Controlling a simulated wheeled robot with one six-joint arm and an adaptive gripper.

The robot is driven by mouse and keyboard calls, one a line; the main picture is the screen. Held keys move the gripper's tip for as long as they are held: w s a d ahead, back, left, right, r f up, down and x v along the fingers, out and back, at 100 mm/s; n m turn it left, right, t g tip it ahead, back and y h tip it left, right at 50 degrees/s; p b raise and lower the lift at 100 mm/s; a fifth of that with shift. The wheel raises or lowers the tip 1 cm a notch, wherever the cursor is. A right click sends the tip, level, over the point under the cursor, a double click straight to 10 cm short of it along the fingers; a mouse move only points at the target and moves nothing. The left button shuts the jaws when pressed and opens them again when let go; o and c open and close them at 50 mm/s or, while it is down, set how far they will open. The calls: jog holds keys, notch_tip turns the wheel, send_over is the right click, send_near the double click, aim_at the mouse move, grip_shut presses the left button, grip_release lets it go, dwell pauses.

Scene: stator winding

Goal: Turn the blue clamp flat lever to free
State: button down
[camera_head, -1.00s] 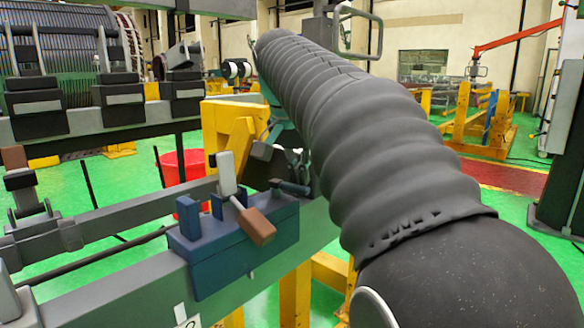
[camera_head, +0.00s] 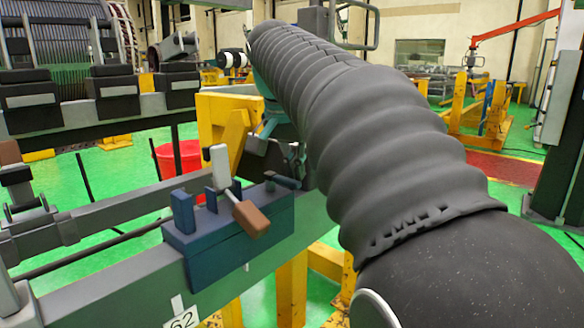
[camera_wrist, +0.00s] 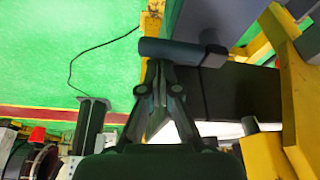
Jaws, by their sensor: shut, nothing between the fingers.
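The blue clamp (camera_head: 215,243) sits on the grey-green beam, left of my arm in the head view. Its pale grey lever (camera_head: 220,167) stands tilted up, and a brown-ended handle (camera_head: 251,219) slants down across its front. A small dark bar (camera_head: 283,180) lies at its right end. My gripper (camera_head: 287,158) is just behind that end, partly hidden by my arm. In the wrist view my gripper (camera_wrist: 158,72) is shut and empty, its tips at a dark rounded bar (camera_wrist: 170,50). I cannot tell whether they touch it.
A yellow stand (camera_head: 222,122) and a red bucket (camera_head: 178,158) are behind the clamp. Dark clamp blocks (camera_head: 115,92) line the rail at upper left. The long beam (camera_head: 110,293) runs along the front left. Green floor is open further back.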

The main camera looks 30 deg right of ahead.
jog(key=p+v, duration=0.1)
jog(key=v, duration=0.9)
jog(key=shift+w+a, duration=0.2)
jog(key=shift+w, duration=0.15)
jog(key=shift+s, duration=0.1)
